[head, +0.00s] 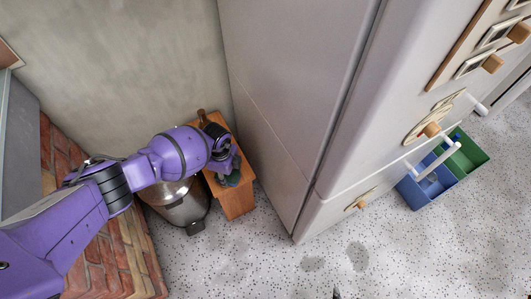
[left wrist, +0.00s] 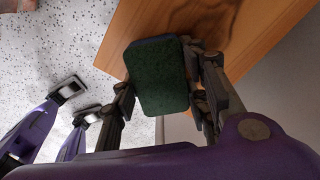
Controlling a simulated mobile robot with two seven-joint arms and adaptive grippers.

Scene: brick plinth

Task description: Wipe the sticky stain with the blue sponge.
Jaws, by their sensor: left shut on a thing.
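My left gripper (head: 231,172) is low over a small wooden stand (head: 237,204) in the head view. In the left wrist view the left gripper (left wrist: 163,100) is shut on the sponge (left wrist: 162,80), with a finger on each side. The sponge shows a dark green face and a thin blue edge. A dark smear, the stain (left wrist: 205,18), shows on the wooden top just beyond the sponge; the sponge hides part of that area. I cannot tell whether the sponge touches the wood. Only a small dark tip, perhaps of my right gripper, shows at the head view's bottom edge.
A metal bin (head: 180,205) stands left of the stand, beside a brick plinth (head: 115,250). A brown bottle (head: 202,116) stands at the stand's back. A tall pale cabinet (head: 285,90) is close on the right. Blue (head: 412,195) and green (head: 477,150) bins lie farther right.

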